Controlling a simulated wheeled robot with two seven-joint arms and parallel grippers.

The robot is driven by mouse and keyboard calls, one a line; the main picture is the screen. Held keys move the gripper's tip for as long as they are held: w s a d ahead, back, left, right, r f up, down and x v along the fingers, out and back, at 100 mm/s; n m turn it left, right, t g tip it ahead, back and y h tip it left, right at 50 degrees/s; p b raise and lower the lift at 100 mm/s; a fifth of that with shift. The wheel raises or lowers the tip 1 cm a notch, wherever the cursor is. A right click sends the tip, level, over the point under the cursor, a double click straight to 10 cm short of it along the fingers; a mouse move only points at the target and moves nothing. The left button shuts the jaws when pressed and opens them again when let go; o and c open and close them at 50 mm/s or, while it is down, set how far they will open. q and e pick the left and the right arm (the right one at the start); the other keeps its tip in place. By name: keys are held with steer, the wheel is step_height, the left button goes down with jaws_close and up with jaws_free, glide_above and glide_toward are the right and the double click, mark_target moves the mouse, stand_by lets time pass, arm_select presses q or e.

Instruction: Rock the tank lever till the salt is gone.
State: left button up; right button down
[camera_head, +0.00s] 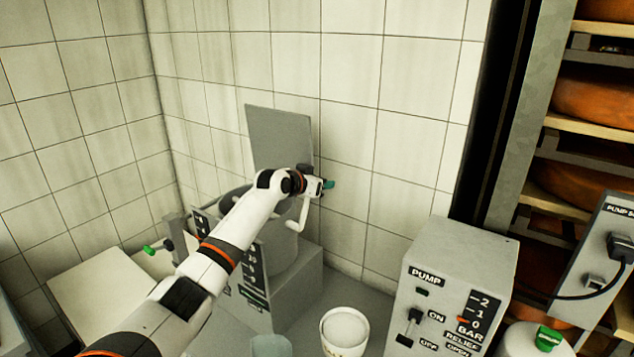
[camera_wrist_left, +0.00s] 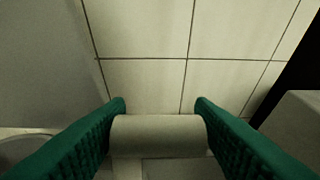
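The tank (camera_head: 275,250) is a grey round vessel in a boxy stand against the tiled wall, with a marked black scale on its front. A pale bent lever (camera_head: 292,226) is at its right side. My left arm reaches across the tank, hiding much of its opening; whether salt is inside cannot be seen. My left gripper (camera_head: 325,185) is at the lever's upper end. In the left wrist view, its green fingers (camera_wrist_left: 160,105) are closed against both ends of a pale cylindrical handle (camera_wrist_left: 160,135). My right gripper is not in view.
A grey panel (camera_head: 280,138) stands upright behind the tank. A white tub (camera_head: 344,326) with pale contents stands in front. The pump box (camera_head: 455,265) is at right, near a white container with a green cap (camera_head: 548,338). Shelves of cheese wheels (camera_head: 590,100) stand far right.

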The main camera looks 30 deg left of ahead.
arm_select(q)
steer(key=shift+o, duration=1)
steer(key=shift+w+d+f, duration=0.1)
steer(key=shift+w+d, duration=0.05)
steer(key=shift+w, duration=0.05)
steer(key=shift+s, duration=0.1)
steer(key=shift+s+a, duration=0.25)
steer(key=shift+s, duration=0.2)
steer(key=d+b+v, duration=0.1)
steer(key=b+v, duration=0.2)
steer(key=v, duration=0.8)
steer(key=shift+a+r, duration=0.2)
steer(key=shift+a, duration=0.05)
steer(key=shift+w, duration=0.1)
